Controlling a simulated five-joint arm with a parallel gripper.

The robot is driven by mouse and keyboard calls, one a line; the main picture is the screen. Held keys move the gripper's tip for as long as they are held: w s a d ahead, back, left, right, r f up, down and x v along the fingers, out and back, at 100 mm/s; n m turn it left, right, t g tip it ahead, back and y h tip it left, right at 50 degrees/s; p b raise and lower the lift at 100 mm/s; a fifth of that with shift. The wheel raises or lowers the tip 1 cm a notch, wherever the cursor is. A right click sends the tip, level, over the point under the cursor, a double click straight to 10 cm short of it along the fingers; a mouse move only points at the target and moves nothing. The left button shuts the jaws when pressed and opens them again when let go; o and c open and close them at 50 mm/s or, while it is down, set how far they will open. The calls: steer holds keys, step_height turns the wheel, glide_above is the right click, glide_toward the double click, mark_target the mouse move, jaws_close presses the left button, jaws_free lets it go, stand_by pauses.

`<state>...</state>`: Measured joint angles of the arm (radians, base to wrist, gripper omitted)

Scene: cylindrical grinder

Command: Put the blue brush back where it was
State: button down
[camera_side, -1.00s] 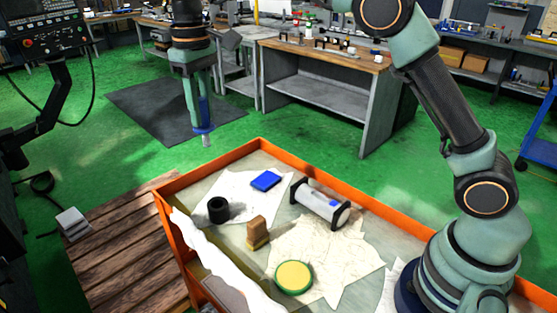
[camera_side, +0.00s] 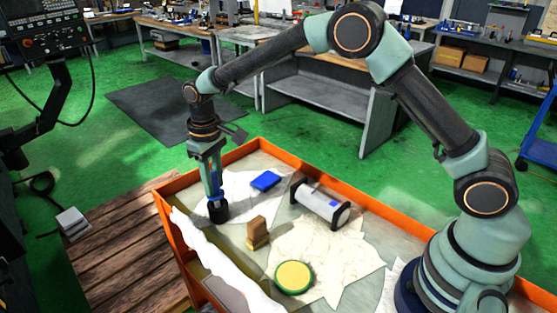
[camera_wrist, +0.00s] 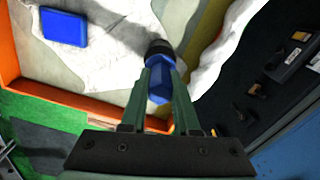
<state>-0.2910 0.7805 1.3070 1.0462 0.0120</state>
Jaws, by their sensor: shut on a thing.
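My gripper (camera_side: 210,168) is shut on the blue brush (camera_side: 215,190) and holds it near upright, slightly tilted, pointing down. The brush's lower end is at the mouth of the black round cup (camera_side: 218,213). The brush's tip is hidden there, and I cannot tell how deep it sits. In the wrist view the blue brush (camera_wrist: 159,88) lies between my gripper's fingers (camera_wrist: 160,72), with the black cup (camera_wrist: 160,47) just beyond it.
The orange-rimmed tray (camera_side: 170,187) holds a blue block (camera_side: 266,180), a brown block (camera_side: 257,232), a round yellow-green tin (camera_side: 294,277) and a grey cylinder with black ends (camera_side: 320,203). A crumpled white cloth (camera_side: 225,262) lies along the near left edge.

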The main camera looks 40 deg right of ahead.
steer(key=shift+f, duration=0.85)
steer(key=shift+f, duration=0.45)
steer(key=c, duration=0.7)
jaws_free()
steer(key=shift+o, duration=0.2)
